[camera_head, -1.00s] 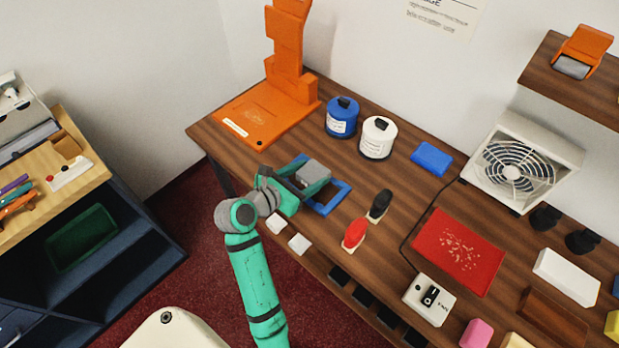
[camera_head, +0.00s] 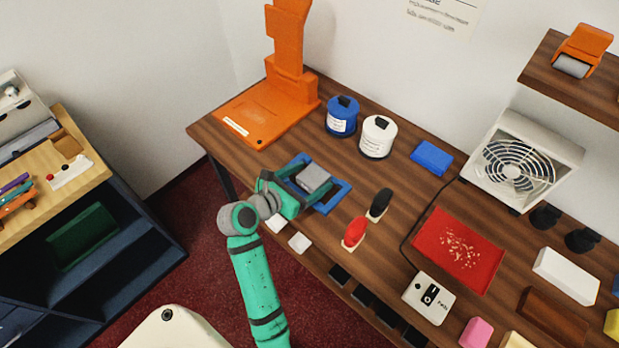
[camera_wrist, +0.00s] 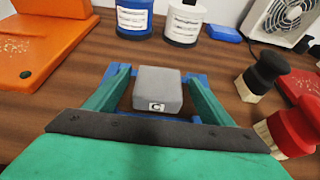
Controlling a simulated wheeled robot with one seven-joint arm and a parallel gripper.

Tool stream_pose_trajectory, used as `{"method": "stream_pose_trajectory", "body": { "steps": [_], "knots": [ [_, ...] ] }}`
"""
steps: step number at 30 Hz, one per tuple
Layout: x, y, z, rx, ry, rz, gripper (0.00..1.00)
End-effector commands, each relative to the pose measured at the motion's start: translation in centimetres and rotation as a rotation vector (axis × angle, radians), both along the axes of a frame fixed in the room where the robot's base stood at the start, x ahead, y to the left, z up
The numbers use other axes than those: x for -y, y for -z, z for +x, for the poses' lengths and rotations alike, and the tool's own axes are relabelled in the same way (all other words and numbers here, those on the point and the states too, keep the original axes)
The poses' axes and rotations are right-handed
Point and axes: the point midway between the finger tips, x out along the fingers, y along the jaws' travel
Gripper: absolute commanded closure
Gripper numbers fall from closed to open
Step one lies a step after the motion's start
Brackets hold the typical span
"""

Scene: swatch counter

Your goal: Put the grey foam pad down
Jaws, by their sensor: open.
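The grey foam pad (camera_head: 313,177) sits at the blue square frame (camera_head: 338,199) on the wooden counter. In the wrist view the pad (camera_wrist: 158,88) shows a small label with a "C" on its near face. My gripper (camera_head: 305,178) is open, with one finger on each side of the pad. In the wrist view, gaps show between the fingers (camera_wrist: 160,88) and the pad's sides. The blue frame (camera_wrist: 201,80) shows behind and beside the pad; most of its near part is hidden by my gripper.
A red-topped stamp (camera_head: 355,232) and a black-topped one (camera_head: 380,204) stand close to the right. Blue (camera_head: 342,117) and white (camera_head: 377,138) tubs and an orange stand (camera_head: 262,112) are behind. Two white pieces lie near the front edge, one at right (camera_head: 300,242).

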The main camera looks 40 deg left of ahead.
Motion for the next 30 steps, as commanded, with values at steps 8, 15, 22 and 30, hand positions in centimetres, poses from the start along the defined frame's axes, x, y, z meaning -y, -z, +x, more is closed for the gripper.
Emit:
{"method": "stream_pose_trajectory", "body": {
  "steps": [8,15,22,30],
  "knots": [
    [-0.5,-1.7,-4.3,0.001,-0.005,0.000,0.24],
    [-0.7,-3.5,-8.4,0.001,-0.003,0.001,0.24],
    [-0.9,-4.3,-10.6,0.000,-0.001,0.000,0.24],
    [-0.9,-4.5,-11.0,-0.001,-0.001,0.000,0.24]
  ]
}}
